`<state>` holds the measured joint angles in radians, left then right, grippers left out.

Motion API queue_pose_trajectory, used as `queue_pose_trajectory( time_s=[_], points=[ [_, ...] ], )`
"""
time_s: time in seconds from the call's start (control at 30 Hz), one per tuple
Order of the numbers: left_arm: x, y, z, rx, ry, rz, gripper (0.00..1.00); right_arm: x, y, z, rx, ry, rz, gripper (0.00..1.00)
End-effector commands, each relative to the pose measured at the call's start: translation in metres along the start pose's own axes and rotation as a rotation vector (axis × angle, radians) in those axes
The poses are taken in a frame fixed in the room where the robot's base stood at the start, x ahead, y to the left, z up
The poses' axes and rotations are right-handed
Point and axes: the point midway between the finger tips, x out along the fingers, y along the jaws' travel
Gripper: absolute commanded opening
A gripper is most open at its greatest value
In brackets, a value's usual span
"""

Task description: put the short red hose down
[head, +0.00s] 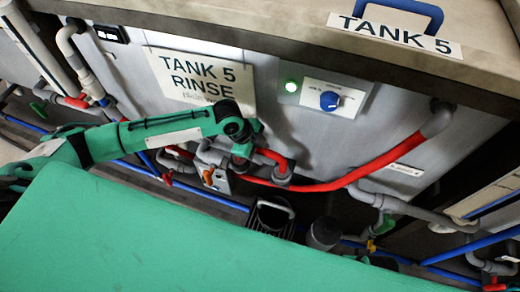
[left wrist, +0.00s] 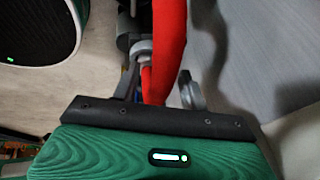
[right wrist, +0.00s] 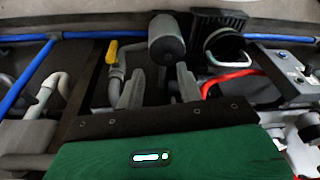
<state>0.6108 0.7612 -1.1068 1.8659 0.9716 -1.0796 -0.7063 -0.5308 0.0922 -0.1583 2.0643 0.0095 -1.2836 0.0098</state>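Red hose (head: 350,177) runs along the tank front, from near my left gripper (head: 240,165) up to a grey elbow on the right. A short red bend (head: 272,155) joins a grey fitting beside that gripper. The hose's ends are partly hidden there. My right gripper (right wrist: 158,85) is open and empty, low in front of the pipes; it is not visible in the head view.
The tank carries a "TANK 5 RINSE" sign (head: 203,78) and a panel with a blue knob (head: 329,101). Grey pipes crowd the left.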

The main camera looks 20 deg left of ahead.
Motion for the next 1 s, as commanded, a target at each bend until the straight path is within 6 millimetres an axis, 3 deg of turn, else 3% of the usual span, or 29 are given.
queue_pose_trajectory(
  time_s=[0.37, 0.8, 1.0],
  points=[
    [-0.007, -0.001, -0.001, 0.001, 0.001, -0.001, 0.44, -0.001, 0.0, 0.0, 0.0, 0.001, 0.0, 0.36],
    [-0.094, -0.001, -0.001, 0.001, -0.001, -0.002, 0.44, 0.017, 0.0, 0.01, 0.0, -0.026, -0.001, 0.36],
    [-0.118, -0.001, -0.001, 0.0, 0.0, -0.001, 0.44, 0.024, -0.001, 0.012, 0.001, -0.034, -0.002, 0.36]
  ],
)
